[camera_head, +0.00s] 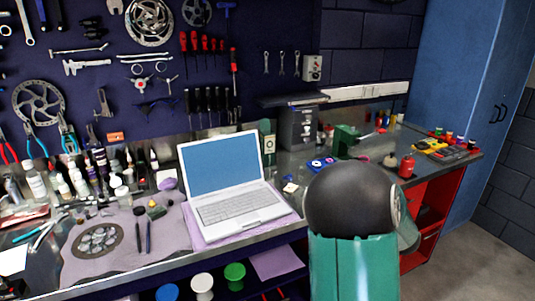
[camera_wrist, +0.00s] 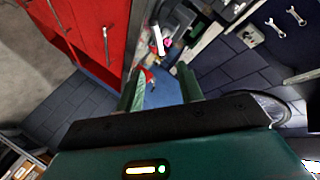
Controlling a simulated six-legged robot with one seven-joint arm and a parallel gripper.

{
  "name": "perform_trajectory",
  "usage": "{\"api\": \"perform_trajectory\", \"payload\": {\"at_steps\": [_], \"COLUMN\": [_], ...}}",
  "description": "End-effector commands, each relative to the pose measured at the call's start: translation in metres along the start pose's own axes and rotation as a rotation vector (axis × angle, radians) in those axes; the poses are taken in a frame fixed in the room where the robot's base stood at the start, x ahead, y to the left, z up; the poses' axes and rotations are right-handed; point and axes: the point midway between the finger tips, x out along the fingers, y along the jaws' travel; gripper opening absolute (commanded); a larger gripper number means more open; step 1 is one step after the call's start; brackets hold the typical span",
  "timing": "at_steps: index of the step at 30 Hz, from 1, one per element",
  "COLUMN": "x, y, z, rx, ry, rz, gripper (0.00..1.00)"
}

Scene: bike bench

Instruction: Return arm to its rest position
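My gripper (camera_wrist: 158,80) shows in the wrist view, with its two green fingers apart and nothing between them. Beyond the gap are a blue surface and the dark brick wall. In the head view my arm (camera_head: 352,215) rises at the lower middle right, in front of the bench edge. Its dark rounded joint and green link hide part of the bench. My fingers cannot be made out in the head view.
The workbench (camera_head: 255,232) holds an open laptop (camera_head: 235,187), bottles and tools. A blue cabinet (camera_head: 455,90) stands right. Floor (camera_head: 470,255) is clear at lower right.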

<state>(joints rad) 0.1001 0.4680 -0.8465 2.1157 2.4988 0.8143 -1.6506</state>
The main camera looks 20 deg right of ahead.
Motion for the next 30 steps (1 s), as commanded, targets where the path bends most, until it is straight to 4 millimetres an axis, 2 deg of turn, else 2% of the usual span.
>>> {"api": "perform_trajectory", "payload": {"at_steps": [5, 8, 11, 15, 17, 21, 25, 30], "x": [-0.002, -0.009, -0.028, -0.073, -0.097, -0.16, -0.222, -0.294], "y": [-0.01, -0.038, -0.083, -0.147, -0.17, -0.212, -0.232, -0.234], "z": [0.007, 0.028, 0.062, 0.113, 0.133, 0.174, 0.204, 0.229], "rx": [0.01, 0.033, 0.058, 0.058, 0.04, -0.042, -0.164, -0.386], "ry": [-0.029, -0.114, -0.257, -0.489, -0.586, -0.795, -0.958, -1.096], "rz": [-0.022, -0.082, -0.173, -0.293, -0.333, -0.402, -0.425, -0.397], "gripper": [0.37, 0.37, 0.37, 0.37, 0.37, 0.37, 0.37, 0.37]}}
